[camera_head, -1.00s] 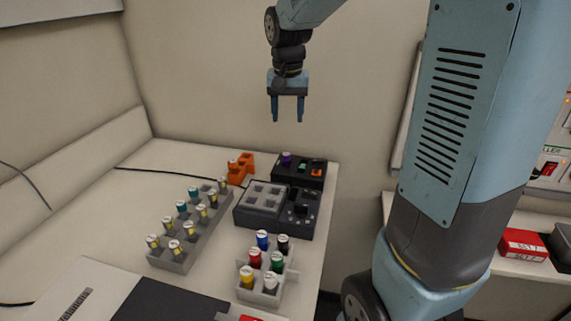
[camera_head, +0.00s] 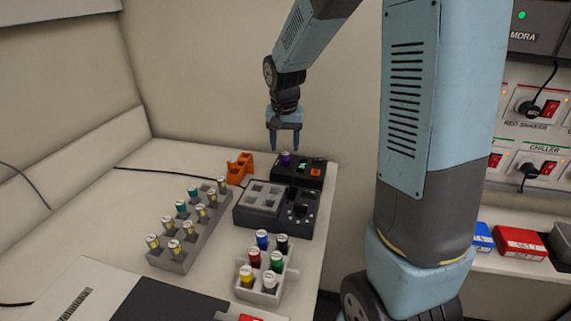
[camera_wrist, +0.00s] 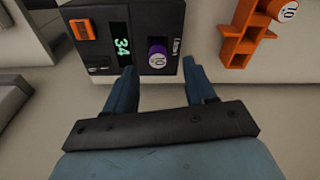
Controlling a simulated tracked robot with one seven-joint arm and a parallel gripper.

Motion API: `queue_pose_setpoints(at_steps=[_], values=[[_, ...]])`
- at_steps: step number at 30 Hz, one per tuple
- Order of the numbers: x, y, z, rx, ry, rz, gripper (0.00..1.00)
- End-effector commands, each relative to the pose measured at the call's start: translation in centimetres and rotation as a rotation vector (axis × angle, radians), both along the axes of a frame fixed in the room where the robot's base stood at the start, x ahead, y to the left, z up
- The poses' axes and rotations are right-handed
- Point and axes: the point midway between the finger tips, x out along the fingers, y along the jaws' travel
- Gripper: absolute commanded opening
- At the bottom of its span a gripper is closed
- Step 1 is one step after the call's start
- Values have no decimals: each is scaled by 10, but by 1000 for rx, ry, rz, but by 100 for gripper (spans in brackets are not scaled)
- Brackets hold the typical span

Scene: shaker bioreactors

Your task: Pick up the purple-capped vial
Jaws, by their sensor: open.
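The purple-capped vial (camera_head: 286,158) stands in a black device (camera_head: 309,177) at the back right of the bench. In the wrist view the purple cap (camera_wrist: 158,55) shows from above, set into the black device (camera_wrist: 110,18) beside a green display. My gripper (camera_head: 285,150) is open and points down at the device. In the head view its two fingers appear on either side of the purple cap. In the wrist view the cap lies ahead of and between the open fingertips (camera_wrist: 160,70). The cap looks untouched. The vial's body is hidden in the device.
An orange holder (camera_head: 241,166) stands left of the device; it holds a white-capped vial (camera_wrist: 287,11). A dark block device (camera_head: 262,212) sits in front. A grey rack (camera_head: 184,255) and a pale rack of coloured caps (camera_head: 262,293) stand nearer. The wall is close behind.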

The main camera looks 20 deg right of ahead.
Motion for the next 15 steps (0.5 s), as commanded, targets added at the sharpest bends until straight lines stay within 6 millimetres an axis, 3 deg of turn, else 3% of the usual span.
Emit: queue_pose_setpoints(at_steps=[7, 15], values=[[-1, -2, -34, 1, 5, -2, 55], [0, -2, -45, 1, 2, -1, 55]])
